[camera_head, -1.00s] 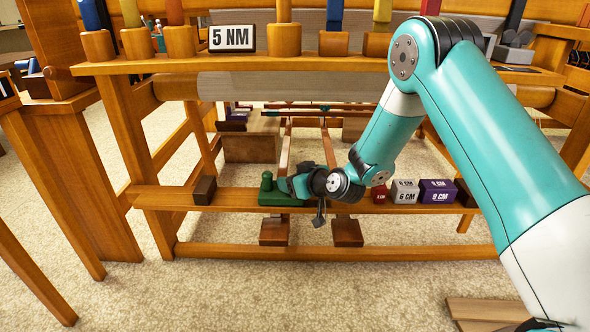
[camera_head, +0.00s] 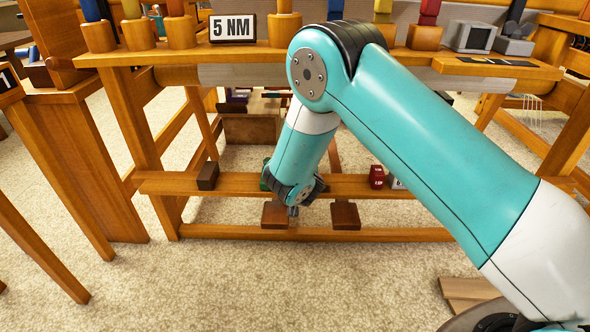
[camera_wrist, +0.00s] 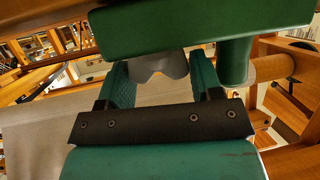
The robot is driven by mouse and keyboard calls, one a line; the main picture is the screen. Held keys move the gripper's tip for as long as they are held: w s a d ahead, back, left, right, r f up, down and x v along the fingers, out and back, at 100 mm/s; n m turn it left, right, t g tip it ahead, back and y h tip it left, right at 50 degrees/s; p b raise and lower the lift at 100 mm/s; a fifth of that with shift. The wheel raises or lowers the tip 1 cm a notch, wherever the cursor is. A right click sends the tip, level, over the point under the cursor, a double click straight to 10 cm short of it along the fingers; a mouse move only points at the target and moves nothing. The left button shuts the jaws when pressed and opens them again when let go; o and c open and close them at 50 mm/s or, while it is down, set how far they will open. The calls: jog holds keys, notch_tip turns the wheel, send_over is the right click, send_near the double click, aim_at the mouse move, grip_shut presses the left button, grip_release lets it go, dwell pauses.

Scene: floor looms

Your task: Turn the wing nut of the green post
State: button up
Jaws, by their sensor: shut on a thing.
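In the wrist view the green post's block (camera_wrist: 190,30) crosses the top of the picture, with a green peg (camera_wrist: 236,62) at its right. A pale grey wing nut (camera_wrist: 158,66) with a lobed edge shows against the block. My gripper (camera_wrist: 160,80) has its two teal fingers on either side of the wing nut and is shut on it. The fingers' exact contact with it is partly hidden. In the head view only a sliver of the green post (camera_head: 265,175) shows on the lower rail. My arm covers the rest and the gripper's fingers.
The lower rail (camera_head: 345,186) carries a dark block (camera_head: 208,176) at left and a red block (camera_head: 376,177) at right. Two brown pedals (camera_head: 345,215) lie below the rail.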

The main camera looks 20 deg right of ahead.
jog(key=shift+d+f+m+h+b, duration=0.1)
jog(key=shift+m+h+b, duration=0.5)
jog(key=shift+h, duration=0.1)
jog(key=shift+d, duration=0.15)
jog(key=o, duration=0.9)
